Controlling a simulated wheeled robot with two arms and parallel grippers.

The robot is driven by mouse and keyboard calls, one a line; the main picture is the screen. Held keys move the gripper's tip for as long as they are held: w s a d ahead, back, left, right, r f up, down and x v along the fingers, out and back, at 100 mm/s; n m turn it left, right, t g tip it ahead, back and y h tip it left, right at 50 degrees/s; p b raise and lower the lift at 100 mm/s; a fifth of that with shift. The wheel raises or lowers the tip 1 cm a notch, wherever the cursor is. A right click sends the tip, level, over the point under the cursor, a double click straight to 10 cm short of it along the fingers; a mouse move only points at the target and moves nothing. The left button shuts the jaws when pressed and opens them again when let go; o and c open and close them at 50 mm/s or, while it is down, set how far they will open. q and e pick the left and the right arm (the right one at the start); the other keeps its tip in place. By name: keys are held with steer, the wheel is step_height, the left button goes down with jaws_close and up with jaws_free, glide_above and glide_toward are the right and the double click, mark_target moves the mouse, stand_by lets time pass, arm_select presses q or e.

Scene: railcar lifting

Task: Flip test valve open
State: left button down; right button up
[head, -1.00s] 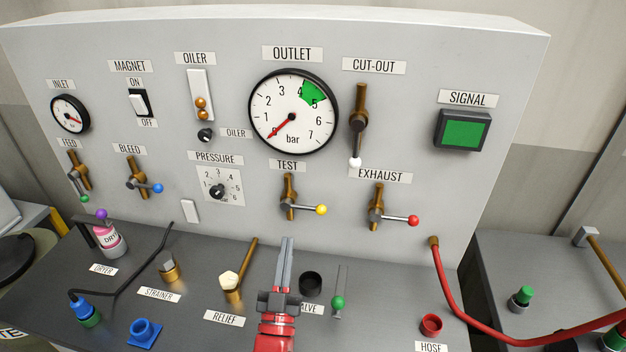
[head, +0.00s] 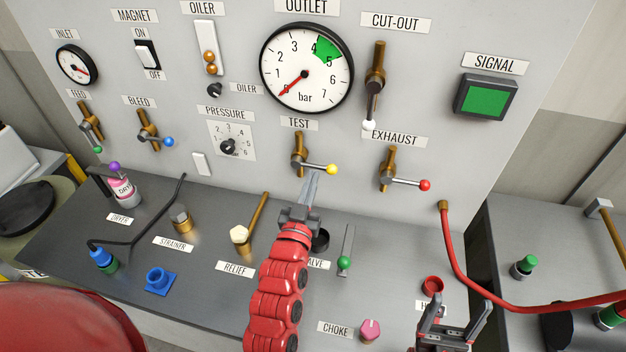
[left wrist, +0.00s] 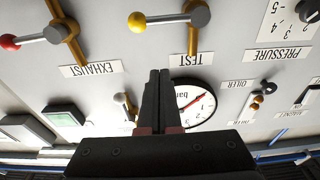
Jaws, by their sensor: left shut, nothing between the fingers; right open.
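The test valve (head: 299,152) is a brass body on the panel under the TEST label (head: 300,123). Its lever points right, roughly horizontal, ending in a yellow ball (head: 332,169). My left gripper (head: 315,176) is shut and empty, its tips just below the lever, left of the ball; contact cannot be told. In the left wrist view, which is upside down, the shut fingers (left wrist: 160,72) point toward the panel, and the yellow ball (left wrist: 137,21) and valve body (left wrist: 193,38) show apart from them. My right gripper (head: 452,318) is open and empty at the lower right.
The exhaust valve (head: 389,168) with its red ball is right of the test valve, the cut-out lever (head: 375,80) above it. The outlet gauge (head: 307,67) needle points near zero. A green-knobbed lever (head: 345,262) and red hose (head: 455,265) are nearby.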

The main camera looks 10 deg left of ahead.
arm_select(q)
steer(key=r, duration=0.1)
glide_above(314, 166)
steer(key=d, duration=0.2)
steer(key=shift+s+a+r, duration=0.15)
steer(key=shift+s+a, duration=0.05)
steer(key=shift+s, duration=0.1)
steer(key=f, duration=0.2)
steer(key=s+f, duration=0.1)
steer(key=f, duration=0.1)
steer(key=shift+s, duration=0.15)
steer(key=shift+f+b, duration=0.1)
steer(key=shift+b, duration=0.2)
